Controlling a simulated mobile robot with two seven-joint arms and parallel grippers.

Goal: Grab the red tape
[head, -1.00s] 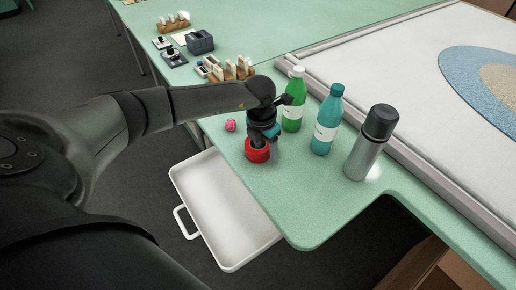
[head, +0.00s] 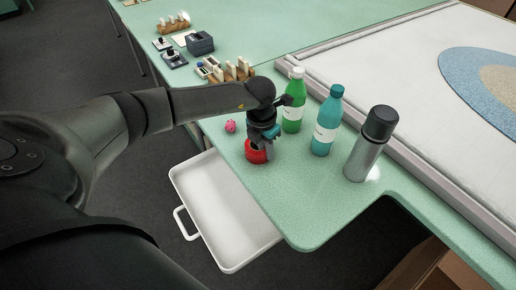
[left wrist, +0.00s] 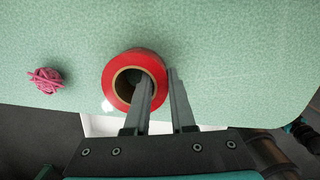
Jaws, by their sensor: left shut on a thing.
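The red tape (head: 253,156) is a roll lying flat on the green table near its left edge. It also shows in the left wrist view (left wrist: 117,65), with its brown core facing up. My left gripper (head: 263,147) is over the roll from above. In the left wrist view, one finger of the gripper (left wrist: 161,75) is inside the hole and the other is outside the right rim. It is shut on the roll's wall. The roll appears to rest on the table. My right gripper is not in view.
A pink yarn ball (head: 230,126) lies left of the roll. A green bottle (head: 292,115), a teal bottle (head: 325,125) and a steel flask (head: 368,150) stand to the right. A white tray (head: 181,180) sits below the table edge. The table front is clear.

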